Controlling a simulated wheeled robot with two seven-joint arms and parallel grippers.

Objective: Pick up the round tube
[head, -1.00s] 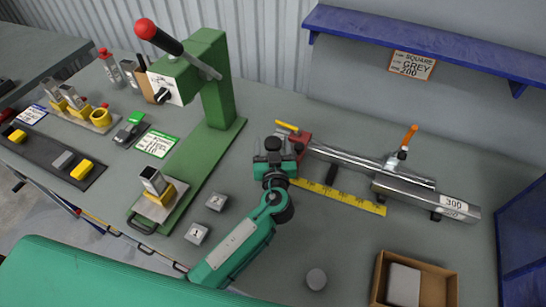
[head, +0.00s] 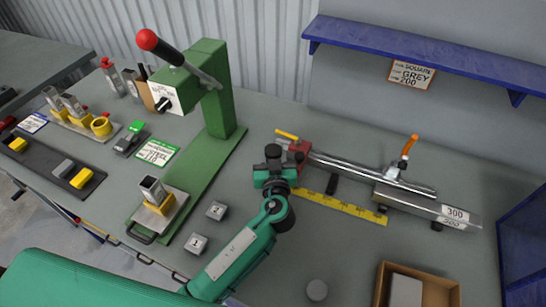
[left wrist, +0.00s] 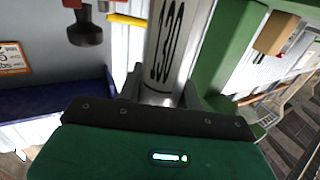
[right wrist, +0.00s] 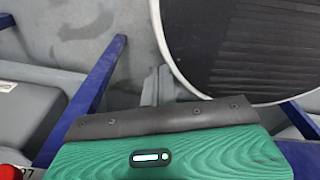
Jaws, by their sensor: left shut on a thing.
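The round tube (left wrist: 163,45) is a bright metal tube with a white label reading 130, seen in the left wrist view. My left gripper (left wrist: 160,98) is shut on it, with a finger on each side. In the head view my left gripper (head: 273,178) is over the table, just left of the red clamp end of the long rail; the tube is hidden there by the gripper and arm. My right gripper (right wrist: 157,88) shows only in the right wrist view. Its narrow fingers are together with nothing between them.
A green lever press (head: 215,110) stands left of the gripper. The metal rail (head: 350,164) with yellow ruler (head: 340,206) lies to the right. A blue shelf (head: 430,50) overhangs the back.

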